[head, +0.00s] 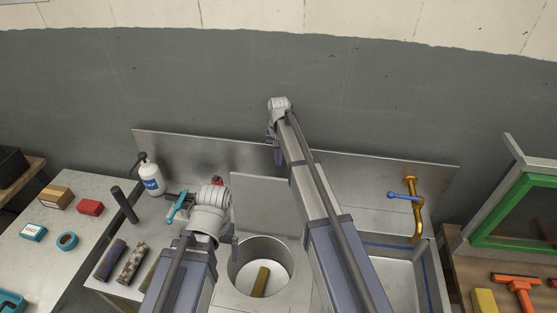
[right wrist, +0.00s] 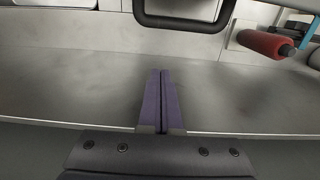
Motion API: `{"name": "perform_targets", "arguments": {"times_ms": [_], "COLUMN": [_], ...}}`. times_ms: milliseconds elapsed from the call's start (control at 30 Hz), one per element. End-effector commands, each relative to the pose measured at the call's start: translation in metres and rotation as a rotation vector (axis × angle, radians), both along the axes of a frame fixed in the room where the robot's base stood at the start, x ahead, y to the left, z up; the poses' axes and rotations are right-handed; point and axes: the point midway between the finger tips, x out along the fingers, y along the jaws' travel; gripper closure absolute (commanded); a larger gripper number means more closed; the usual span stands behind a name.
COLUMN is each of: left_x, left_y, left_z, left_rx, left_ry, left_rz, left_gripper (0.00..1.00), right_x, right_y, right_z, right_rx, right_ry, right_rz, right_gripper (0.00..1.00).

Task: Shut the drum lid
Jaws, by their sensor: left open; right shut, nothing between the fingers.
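The drum lid (head: 262,203) is a grey square panel standing raised behind the round drum opening (head: 238,262), so the drum is open. A tan block-like object (head: 261,280) shows inside the drum. My right gripper (head: 274,152) is beyond and above the lid, near the wall and metal backsplash. In the right wrist view its purple fingers (right wrist: 161,72) are shut and empty, below a dark loop handle (right wrist: 185,18); I cannot tell whether they touch anything. My left gripper (head: 235,247) is open at the drum's left rim, partly hidden by its wrist.
A metal backsplash (head: 185,152) runs behind the counter. A white bottle (head: 150,177) and rollers (head: 130,263) are left of the drum. A sink (head: 400,278) with a brass tap (head: 412,205) is right. A red roller (right wrist: 265,44) shows in the right wrist view.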

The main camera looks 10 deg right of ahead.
Motion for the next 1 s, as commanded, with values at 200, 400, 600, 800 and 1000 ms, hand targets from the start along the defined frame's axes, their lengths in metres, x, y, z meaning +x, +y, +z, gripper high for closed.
{"name": "perform_targets", "arguments": {"times_ms": [200, 400, 600, 800, 1000], "left_x": [0.0, 0.0, 0.0, 0.0, 0.0], "left_y": [0.0, 0.0, 0.0, 0.0, 0.0], "left_z": [-0.036, -0.032, -0.026, -0.027, -0.026], "left_rx": [0.0, 0.001, 0.0, 0.0, 0.0], "left_ry": [-0.001, -0.001, -0.001, -0.001, -0.001], "left_rz": [0.0, -0.001, 0.0, 0.001, 0.001], "left_gripper": [0.09, 0.09, 0.09, 0.09, 0.09], "right_x": [-0.001, -0.018, -0.035, -0.035, -0.036], "right_y": [0.0, 0.006, 0.014, 0.015, 0.015], "right_z": [-0.036, -0.032, -0.026, -0.027, -0.026], "right_rx": [0.0, 0.0, 0.0, 0.0, -0.001], "right_ry": [0.0, 0.0, 0.0, 0.0, -0.003], "right_rz": [0.0, 0.001, 0.001, 0.0, 0.0], "right_gripper": [1.0, 1.0, 1.0, 1.0, 1.0]}}
